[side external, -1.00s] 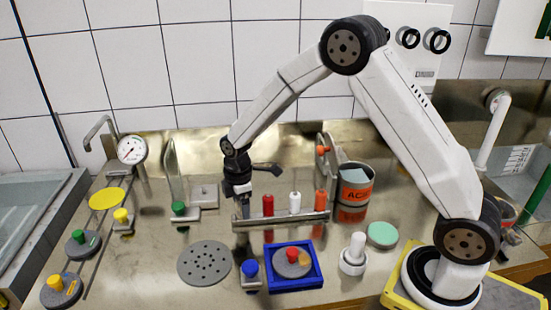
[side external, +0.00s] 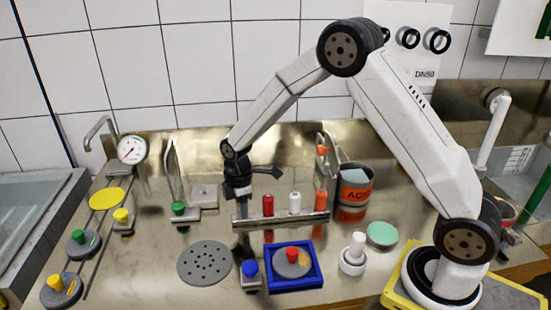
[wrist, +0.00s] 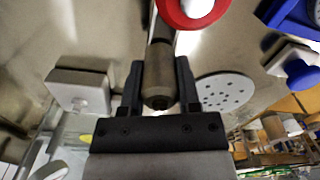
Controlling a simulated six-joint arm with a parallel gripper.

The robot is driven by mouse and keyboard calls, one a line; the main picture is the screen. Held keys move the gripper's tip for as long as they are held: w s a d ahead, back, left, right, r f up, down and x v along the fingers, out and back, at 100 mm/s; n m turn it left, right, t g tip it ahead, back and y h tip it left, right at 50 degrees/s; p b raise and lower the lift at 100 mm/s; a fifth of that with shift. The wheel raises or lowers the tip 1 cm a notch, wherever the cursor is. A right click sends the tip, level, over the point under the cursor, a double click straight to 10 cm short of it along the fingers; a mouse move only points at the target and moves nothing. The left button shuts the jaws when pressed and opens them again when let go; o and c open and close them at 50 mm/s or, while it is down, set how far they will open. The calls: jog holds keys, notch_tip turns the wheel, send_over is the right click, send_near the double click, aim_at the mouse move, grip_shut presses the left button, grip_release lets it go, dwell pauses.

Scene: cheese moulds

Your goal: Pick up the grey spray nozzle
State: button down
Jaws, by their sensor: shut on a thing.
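The grey spray nozzle (wrist: 160,72) shows in the wrist view as a grey-brown tapered cylinder between the two black fingers. My gripper (wrist: 158,88) is shut on it, with one finger on each side. In the side external view my gripper (side external: 240,192) is at the left end of the metal rack (side external: 290,219), left of the red nozzle (side external: 268,205). There the grey nozzle is mostly hidden by the gripper. I cannot tell whether it still rests in the rack.
White (side external: 295,203) and orange (side external: 320,201) nozzles stand farther right along the rack. A blue tray (side external: 293,285), a blue-knobbed block (side external: 250,275) and a perforated grey disc (side external: 204,263) lie in front. A green-knobbed block (side external: 179,210) stands to the left.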

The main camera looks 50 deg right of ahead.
jog(key=shift+r, duration=0.1)
jog(key=shift+r, duration=0.8)
jog(key=s+r, duration=1.1)
jog(key=s, duration=0.3)
jog(key=shift+d, duration=0.15)
jog(key=shift+r, duration=0.1)
jog(key=shift+r, duration=0.1)
